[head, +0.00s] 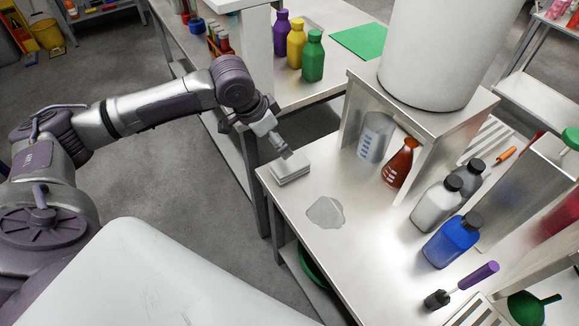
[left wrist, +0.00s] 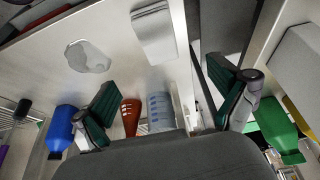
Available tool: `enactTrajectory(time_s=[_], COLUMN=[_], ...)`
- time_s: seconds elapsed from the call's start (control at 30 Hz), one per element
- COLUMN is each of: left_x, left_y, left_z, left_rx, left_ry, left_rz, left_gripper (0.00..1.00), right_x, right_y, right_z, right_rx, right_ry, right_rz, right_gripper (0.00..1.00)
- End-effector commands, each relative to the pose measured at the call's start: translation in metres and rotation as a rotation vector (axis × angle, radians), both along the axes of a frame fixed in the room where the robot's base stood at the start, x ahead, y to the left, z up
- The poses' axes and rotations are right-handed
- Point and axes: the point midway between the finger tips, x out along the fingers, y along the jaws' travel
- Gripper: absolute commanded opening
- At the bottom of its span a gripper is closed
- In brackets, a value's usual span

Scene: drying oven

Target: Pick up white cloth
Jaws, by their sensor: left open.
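The white cloth (head: 290,170) is a folded stack lying flat at the near left corner of the metal table. It also shows at the top of the left wrist view (left wrist: 154,32). My left gripper (head: 284,152) is just above and behind the cloth in the head view and partly covers its far edge. In the left wrist view its two green-padded fingers (left wrist: 165,102) are spread wide with nothing between them. The cloth lies beyond the fingertips there. I cannot tell whether a finger touches it. My right gripper is not in view.
A clear puddle (head: 325,211) lies right of the cloth. A beaker (head: 375,137) and a red-brown flask (head: 399,163) stand under a metal riser (head: 357,84). White and blue bottles (head: 451,240) and a purple-handled tool (head: 463,285) are farther right. The table front near the puddle is clear.

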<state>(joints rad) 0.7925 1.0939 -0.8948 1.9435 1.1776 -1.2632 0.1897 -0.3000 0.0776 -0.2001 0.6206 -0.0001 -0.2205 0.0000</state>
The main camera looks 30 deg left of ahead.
Motion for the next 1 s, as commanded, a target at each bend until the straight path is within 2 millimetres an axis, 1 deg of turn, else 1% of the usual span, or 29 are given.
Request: enactTrajectory(time_s=[0.03, 0.1, 0.2, 0.3, 0.53, 0.7, 0.8, 0.9, 1.0], left_x=[0.002, 0.007, 0.013, 0.018, 0.022, 0.026, 0.030, 0.032, 0.033], left_y=[-0.004, -0.007, -0.010, -0.013, -0.015, -0.017, -0.020, -0.021, -0.021], left_z=[-0.013, -0.026, -0.044, -0.057, -0.072, -0.098, -0.110, -0.115, -0.116], left_rx=[-0.001, -0.002, 0.000, 0.000, 0.001, 0.001, 0.001, 0.002, 0.002], left_ry=[0.005, 0.005, 0.004, 0.001, 0.002, 0.003, 0.001, -0.001, -0.001], left_rz=[-0.002, -0.003, -0.003, -0.003, -0.003, -0.004, -0.004, -0.005, -0.005], left_gripper=[0.97, 0.97, 0.97, 0.97, 0.97, 0.97, 0.97, 0.97, 0.97], right_x=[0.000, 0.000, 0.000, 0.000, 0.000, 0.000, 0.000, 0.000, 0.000], right_y=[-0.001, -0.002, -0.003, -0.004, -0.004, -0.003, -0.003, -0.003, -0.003], right_z=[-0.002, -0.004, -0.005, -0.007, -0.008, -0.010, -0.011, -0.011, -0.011], right_rx=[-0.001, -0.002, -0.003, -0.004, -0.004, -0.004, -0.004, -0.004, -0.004], right_ry=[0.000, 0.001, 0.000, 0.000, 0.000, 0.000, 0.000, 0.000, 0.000], right_rz=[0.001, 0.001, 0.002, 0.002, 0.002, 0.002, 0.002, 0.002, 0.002], right_gripper=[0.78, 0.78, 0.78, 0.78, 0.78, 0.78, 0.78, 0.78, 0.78])
